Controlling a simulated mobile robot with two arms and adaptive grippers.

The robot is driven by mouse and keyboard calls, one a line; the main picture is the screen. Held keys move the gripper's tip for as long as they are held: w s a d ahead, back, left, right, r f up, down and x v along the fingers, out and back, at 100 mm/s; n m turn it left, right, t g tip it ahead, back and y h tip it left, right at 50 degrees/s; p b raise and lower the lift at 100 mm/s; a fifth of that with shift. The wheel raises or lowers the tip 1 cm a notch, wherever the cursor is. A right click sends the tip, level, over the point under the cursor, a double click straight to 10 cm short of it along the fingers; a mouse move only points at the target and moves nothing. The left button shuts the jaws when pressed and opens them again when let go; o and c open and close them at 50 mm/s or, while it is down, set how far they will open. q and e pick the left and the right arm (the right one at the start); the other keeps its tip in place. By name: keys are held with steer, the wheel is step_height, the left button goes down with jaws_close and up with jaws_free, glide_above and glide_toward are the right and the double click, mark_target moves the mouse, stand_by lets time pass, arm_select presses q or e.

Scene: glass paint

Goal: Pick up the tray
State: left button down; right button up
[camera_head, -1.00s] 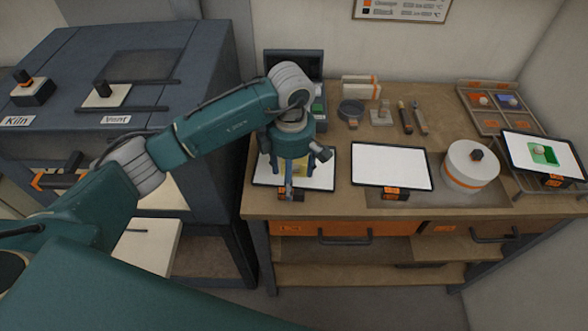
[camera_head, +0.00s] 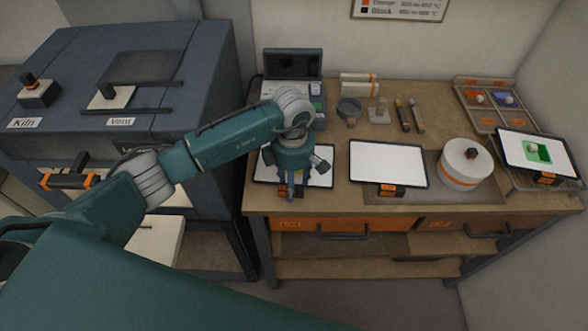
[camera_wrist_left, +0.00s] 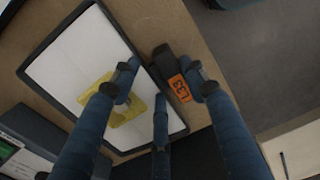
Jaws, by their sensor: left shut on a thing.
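A tray (camera_head: 321,179) with a white surface and dark rim lies on the workbench at the left, partly hidden by my left gripper (camera_head: 290,190). The tray also shows in the left wrist view (camera_wrist_left: 72,55), with a yellow translucent piece (camera_wrist_left: 116,106) lying on it. A dark handle with an orange L33 label (camera_wrist_left: 180,88) sticks out from the tray's edge. My left gripper (camera_wrist_left: 161,80) is shut on this handle, with its fingers around it, and reaches down from above. My right gripper is not in view.
A second white tray (camera_head: 388,162) lies just right, then a round white container (camera_head: 466,161) and a tilted tray with a green piece (camera_head: 537,154). A laptop-like dark case (camera_head: 292,65) stands behind. The grey kiln (camera_head: 140,62) is at the left.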

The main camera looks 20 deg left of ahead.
arm_select(q)
steer(key=shift+w+r, duration=0.15)
steer(key=shift+r, duration=0.35)
step_height(320, 180, up, 22)
steer(key=b, duration=0.3)
steer(key=shift+b, duration=0.35)
steer(key=shift+f, duration=0.1)
